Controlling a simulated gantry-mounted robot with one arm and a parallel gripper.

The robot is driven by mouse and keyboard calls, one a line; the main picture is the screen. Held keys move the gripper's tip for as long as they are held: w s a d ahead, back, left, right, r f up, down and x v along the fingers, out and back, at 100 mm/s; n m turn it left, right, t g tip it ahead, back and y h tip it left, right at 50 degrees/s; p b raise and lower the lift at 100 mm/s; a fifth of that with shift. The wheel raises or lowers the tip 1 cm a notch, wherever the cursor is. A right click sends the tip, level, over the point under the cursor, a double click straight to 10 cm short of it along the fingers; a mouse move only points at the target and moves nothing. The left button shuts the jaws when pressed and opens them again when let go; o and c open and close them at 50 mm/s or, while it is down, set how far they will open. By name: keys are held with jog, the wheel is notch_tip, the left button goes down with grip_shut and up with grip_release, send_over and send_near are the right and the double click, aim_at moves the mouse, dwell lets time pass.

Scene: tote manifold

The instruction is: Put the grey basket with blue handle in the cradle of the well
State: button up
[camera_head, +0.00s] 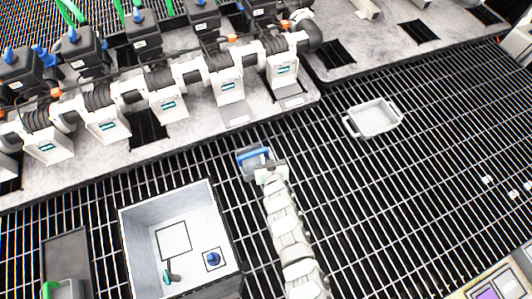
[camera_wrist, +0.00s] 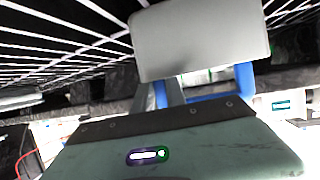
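The grey basket with the blue handle (camera_head: 252,162) is at the end of my arm, over the black grating just in front of the pale platform. My gripper (camera_head: 268,172) meets its near side. In the wrist view the blue handle (camera_wrist: 206,98) shows beyond the gripper's dark edge, below a large grey panel (camera_wrist: 200,40) that looks like part of the basket. The fingertips are hidden, so their grip cannot be told. Square dark openings, such as one at the left (camera_head: 148,131), cut the platform; I cannot tell which holds the cradle.
White stations with black hoses line the pale platform (camera_head: 330,95). A white basket (camera_head: 372,118) lies on the grating to the right. A tall-walled grey box (camera_head: 135,245) with a small blue-topped object (camera_head: 213,259) stands at lower left. The grating at right is mostly clear.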

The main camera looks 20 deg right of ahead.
jog(key=o, duration=0.4)
jog(key=shift+r, duration=0.15)
jog(key=shift+s+r, duration=0.1)
jog(key=shift+r, duration=0.05)
jog(key=shift+o, duration=0.3)
jog(key=p+v, duration=0.4)
jog(key=v, duration=0.7)
jog(key=shift+s, duration=0.35)
